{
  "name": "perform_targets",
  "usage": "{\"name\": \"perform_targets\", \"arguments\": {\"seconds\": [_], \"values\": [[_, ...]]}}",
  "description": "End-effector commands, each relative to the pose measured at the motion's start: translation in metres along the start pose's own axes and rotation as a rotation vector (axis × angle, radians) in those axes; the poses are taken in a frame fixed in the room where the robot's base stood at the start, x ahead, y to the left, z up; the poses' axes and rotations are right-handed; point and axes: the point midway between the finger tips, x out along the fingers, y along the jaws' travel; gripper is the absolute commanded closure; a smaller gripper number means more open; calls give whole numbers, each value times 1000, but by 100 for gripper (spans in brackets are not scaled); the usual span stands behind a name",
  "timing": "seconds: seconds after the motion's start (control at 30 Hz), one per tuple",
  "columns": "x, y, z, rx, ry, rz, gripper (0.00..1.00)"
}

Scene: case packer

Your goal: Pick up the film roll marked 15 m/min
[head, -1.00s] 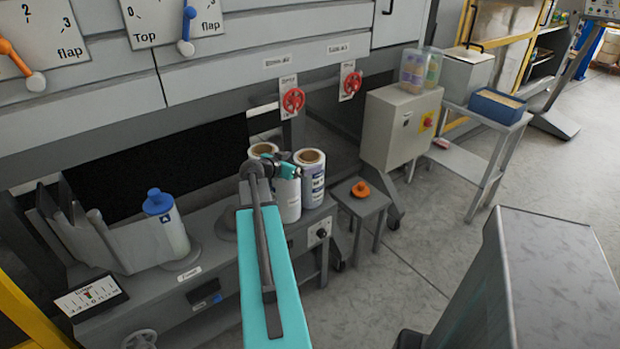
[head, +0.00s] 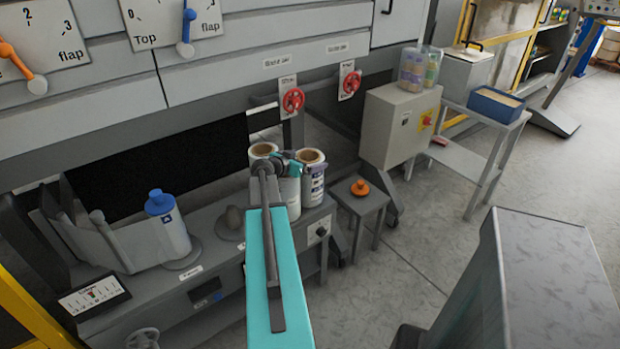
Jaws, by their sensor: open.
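A group of white film rolls with brown cores stands on the grey bench. One roll (head: 263,150) is at the back left, partly hidden by my arm. Another roll (head: 312,188) with a printed blue and dark label is at the right. White roll surface (head: 291,198) also shows between them, below my wrist. The markings are too small to read, so I cannot tell which is 15 m/min.
A blue-capped white container (head: 168,225) stands on the bench (head: 200,270) to the left. A small stool (head: 357,200) with an orange knob is right of the rolls. Red handwheels (head: 293,100) hang above and behind. A grey control box (head: 400,125) stands farther right.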

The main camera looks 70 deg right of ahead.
Motion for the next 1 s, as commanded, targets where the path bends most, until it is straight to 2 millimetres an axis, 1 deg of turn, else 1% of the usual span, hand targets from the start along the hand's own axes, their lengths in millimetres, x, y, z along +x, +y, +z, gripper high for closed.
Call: {"name": "perform_targets", "arguments": {"seconds": [0.07, 0.2, 0.47, 0.5, 0.77, 1.0], "values": [[0, 0, 0, 0, 0, 0, 0], [0, 0, 0, 0, 0, 0, 24], [0, 0, 0, 0, 0, 1, 68], [-1, 0, -2, -1, 3, 0, 70], [-1, -1, -2, -1, 3, -1, 70], [-4, -1, -9, -1, 4, -2, 70]]}}
